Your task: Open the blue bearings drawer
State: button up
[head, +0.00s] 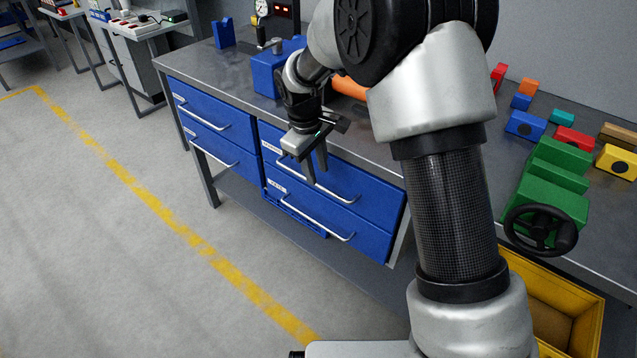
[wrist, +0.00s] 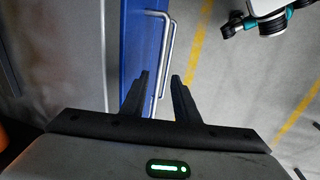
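Several blue drawers with pale bar handles sit under the workbench in two side-by-side stacks, all looking shut. Their labels are too small to read, so I cannot tell which is the bearings drawer. My gripper (head: 317,175) points down at the upper right drawer (head: 375,196), its fingers overlapping the left part of that drawer's handle (head: 342,197). The lower right drawer (head: 318,215) is below it. In the wrist view, my gripper (wrist: 158,80) is open and empty. A blue drawer front (wrist: 138,50) and a bar handle (wrist: 169,50) show just beyond the fingertips; contact is unclear.
A blue vise (head: 266,76) stands on the bench top (head: 240,62) behind my gripper. A green machine with a black handwheel (head: 541,228) and coloured blocks are at right. A yellow bin (head: 575,312) sits below. The grey floor (head: 110,245) before the drawers is clear.

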aim_at(319, 187)
jog(key=shift+w+d+f+b, duration=0.1)
jog(key=shift+f+b, duration=0.05)
jog(key=shift+f, duration=0.55)
jog(key=shift+w+d+f+b, duration=0.1)
jog(key=shift+w+f, duration=0.05)
jog(key=shift+f, duration=0.55)
jog(key=shift+w+d+f+b, duration=0.1)
jog(key=shift+f+b, duration=0.05)
jog(key=shift+f, duration=0.55)
jog(key=shift+c, duration=0.4)
grip_shut()
